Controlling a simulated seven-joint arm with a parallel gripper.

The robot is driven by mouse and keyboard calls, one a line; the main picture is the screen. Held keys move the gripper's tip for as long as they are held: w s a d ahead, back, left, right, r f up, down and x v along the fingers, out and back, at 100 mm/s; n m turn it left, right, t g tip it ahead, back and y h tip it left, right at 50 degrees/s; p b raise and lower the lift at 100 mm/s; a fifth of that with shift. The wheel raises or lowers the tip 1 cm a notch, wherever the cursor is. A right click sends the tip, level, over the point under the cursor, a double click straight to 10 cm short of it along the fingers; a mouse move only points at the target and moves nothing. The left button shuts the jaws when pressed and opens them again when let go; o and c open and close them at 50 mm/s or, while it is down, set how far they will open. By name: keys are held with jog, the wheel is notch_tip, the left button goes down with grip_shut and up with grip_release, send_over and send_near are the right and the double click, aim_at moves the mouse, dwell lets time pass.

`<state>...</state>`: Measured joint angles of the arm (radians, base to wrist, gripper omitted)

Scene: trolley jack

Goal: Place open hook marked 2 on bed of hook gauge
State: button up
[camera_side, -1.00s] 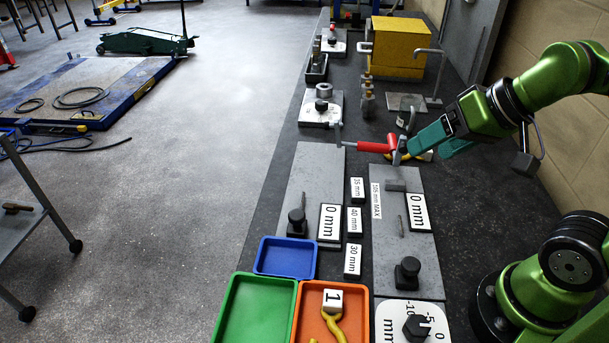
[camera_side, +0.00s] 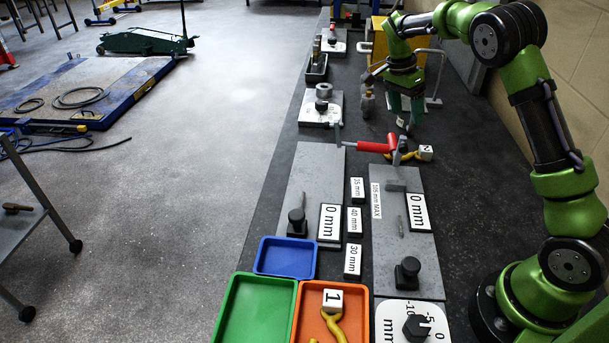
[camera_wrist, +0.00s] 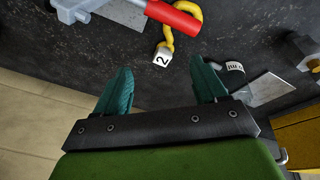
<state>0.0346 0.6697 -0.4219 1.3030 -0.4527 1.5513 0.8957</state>
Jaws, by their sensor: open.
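The hook marked 2 is a yellow hook (camera_side: 405,156) with a white cube tag (camera_side: 426,152), lying on the dark bench behind the right grey plate. In the wrist view the tag (camera_wrist: 162,58) shows its 2, and part of the yellow hook is hidden by a red handle (camera_wrist: 172,17). My gripper (camera_side: 406,125) is open and empty, above the bench beyond the hook. Two long grey plates, left (camera_side: 309,180) and right (camera_side: 399,240), carry 0 mm labels; I cannot tell which is the hook gauge bed.
A yellow hook with tag 1 (camera_side: 333,300) lies in an orange tray (camera_side: 303,325). Green (camera_side: 255,310) and blue (camera_side: 286,257) trays stand beside it. Black knobs stand on both plates. Small mm labels (camera_side: 354,219) lie between the plates. A yellow block (camera_side: 380,50) stands behind my gripper.

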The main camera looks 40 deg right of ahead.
jog(key=w+d+m, duration=0.1)
jog(key=d+m, duration=0.1)
jog(key=m+g+h, duration=0.1)
jog(key=m, duration=0.4)
send_over(420, 151)
jog(key=w+a, duration=0.2)
notch_tip(420, 151, down, 9)
jog(key=shift+d+r, duration=0.1)
jog(key=shift+x, duration=2.7)
jog(key=shift+d+r, duration=0.1)
jog(key=shift+d, duration=0.05)
grip_shut()
